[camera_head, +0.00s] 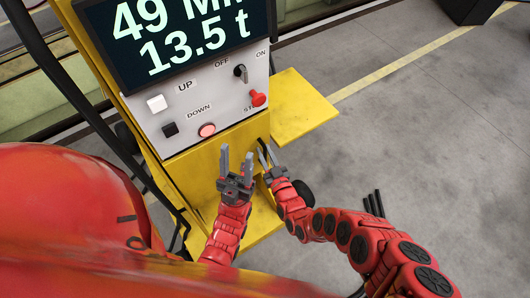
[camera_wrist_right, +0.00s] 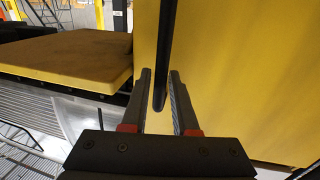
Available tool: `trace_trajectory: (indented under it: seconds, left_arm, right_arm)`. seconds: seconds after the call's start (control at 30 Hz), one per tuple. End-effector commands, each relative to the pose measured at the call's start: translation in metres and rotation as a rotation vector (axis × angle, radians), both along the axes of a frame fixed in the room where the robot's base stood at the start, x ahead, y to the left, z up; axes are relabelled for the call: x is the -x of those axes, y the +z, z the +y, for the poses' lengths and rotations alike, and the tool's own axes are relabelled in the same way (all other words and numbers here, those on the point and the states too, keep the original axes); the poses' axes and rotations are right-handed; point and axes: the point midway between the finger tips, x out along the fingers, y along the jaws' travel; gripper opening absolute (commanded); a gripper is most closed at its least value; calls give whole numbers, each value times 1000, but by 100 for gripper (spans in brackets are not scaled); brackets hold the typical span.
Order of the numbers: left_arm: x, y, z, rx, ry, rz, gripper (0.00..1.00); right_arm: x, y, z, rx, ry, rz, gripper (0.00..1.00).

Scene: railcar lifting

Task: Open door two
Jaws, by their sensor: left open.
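The yellow cabinet (camera_head: 196,165) stands under a grey control panel; no door number is readable. In the right wrist view a yellow panel (camera_wrist_right: 230,70) fills the right side, with a black upright bar (camera_wrist_right: 165,50) in front of it. My right gripper (camera_wrist_right: 162,88) is open. The bar's lower end shows between its fingers, with gaps; I cannot tell whether it touches. In the head view my right gripper (camera_head: 266,152) is at the cabinet's right edge. My left gripper (camera_head: 236,157) is open and empty in front of the cabinet, fingers pointing up.
The control panel (camera_head: 205,95) has a black switch, a red stop knob (camera_head: 258,99) and up and down buttons. A display (camera_head: 175,35) above reads 13.5 t. A yellow platform (camera_head: 302,105) juts out right. Grey floor (camera_head: 430,130) is open to the right.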

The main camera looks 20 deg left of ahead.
Motion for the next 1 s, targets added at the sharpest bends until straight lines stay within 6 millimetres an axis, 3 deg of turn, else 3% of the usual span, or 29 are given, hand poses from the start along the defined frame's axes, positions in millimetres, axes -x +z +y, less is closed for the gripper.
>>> trace_trajectory:
  seconds: [0.03,0.13,1.0]
  left_arm:
    - [0,0,0,0,0,0,50]
    - [0,0,0,0,0,0,50]
    - [0,0,0,0,0,0,50]
  right_arm:
    - [0,0,0,0,0,0,16]
    - [0,0,0,0,0,0,0]
    - [0,0,0,-1,0,-1,0]
